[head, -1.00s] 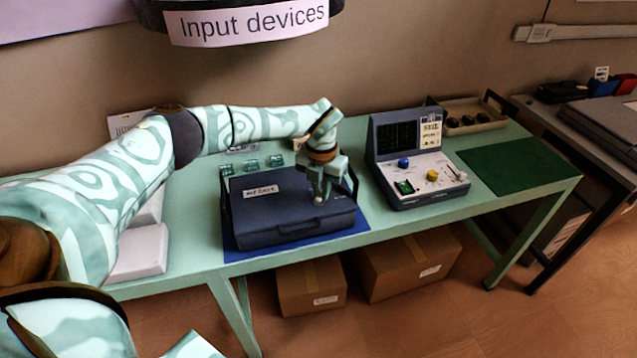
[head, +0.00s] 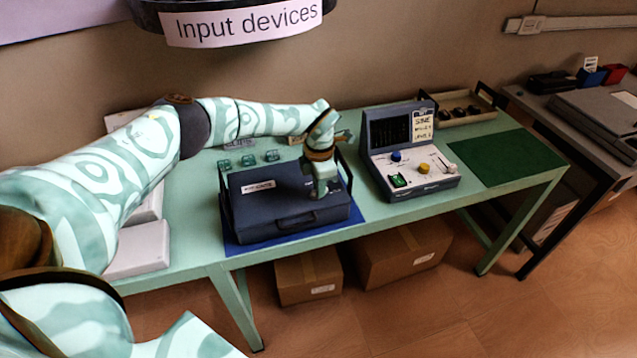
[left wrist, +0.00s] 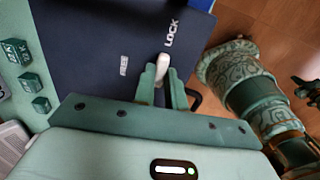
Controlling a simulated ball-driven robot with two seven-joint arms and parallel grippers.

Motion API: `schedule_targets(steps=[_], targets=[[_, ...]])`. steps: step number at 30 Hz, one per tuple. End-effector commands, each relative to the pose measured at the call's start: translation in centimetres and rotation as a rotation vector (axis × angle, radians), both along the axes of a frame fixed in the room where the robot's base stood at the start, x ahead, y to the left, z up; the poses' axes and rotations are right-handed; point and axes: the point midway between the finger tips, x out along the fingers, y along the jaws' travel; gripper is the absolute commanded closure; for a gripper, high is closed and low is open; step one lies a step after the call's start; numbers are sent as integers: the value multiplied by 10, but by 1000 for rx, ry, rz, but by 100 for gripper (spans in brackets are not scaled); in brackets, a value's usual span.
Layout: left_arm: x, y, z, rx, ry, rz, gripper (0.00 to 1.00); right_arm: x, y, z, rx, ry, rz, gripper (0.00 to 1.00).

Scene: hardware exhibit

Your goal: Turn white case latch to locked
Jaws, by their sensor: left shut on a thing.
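The dark blue case (head: 270,213) lies closed on a blue mat (head: 233,246) on the green table. Its small white latch (left wrist: 162,62) shows on the lid in the left wrist view. LOCK is printed close beyond the latch's tip, and FREE is printed off to its left. The latch's upper end points toward the LOCK side; I cannot tell whether it is fully turned. My left gripper (head: 319,195) is above the right part of the lid, and its fingers (left wrist: 161,78) are shut on the latch. The gripper hides the latch in the head view.
A grey console (head: 410,160) with knobs stands right of the case. Several small green blocks (head: 248,160) sit behind it. A tray (head: 459,113) and a dark green mat (head: 508,157) are farther right. White blocks (head: 139,250) lie left. Cardboard boxes (head: 308,276) are under the table.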

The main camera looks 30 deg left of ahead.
Motion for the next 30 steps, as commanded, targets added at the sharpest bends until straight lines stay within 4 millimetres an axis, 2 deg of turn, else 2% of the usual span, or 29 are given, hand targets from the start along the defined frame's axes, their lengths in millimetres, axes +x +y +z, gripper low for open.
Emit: schedule_targets(steps=[20, 21, 23, 30], targets=[[0, -1, 1, 0, -3, -64, 100, 0, 0, 2, 0, -1, -1, 100], [0, -1, 1, 0, -3, -64, 82, 0, 0, 2, 0, -1, -1, 100], [0, -1, 1, 0, -3, -64, 65, 0, 0, 2, 0, -1, -1, 100], [0, -1, 0, 0, -1, -63, 65, 0, 0, 2, 0, -1, -1, 100]])
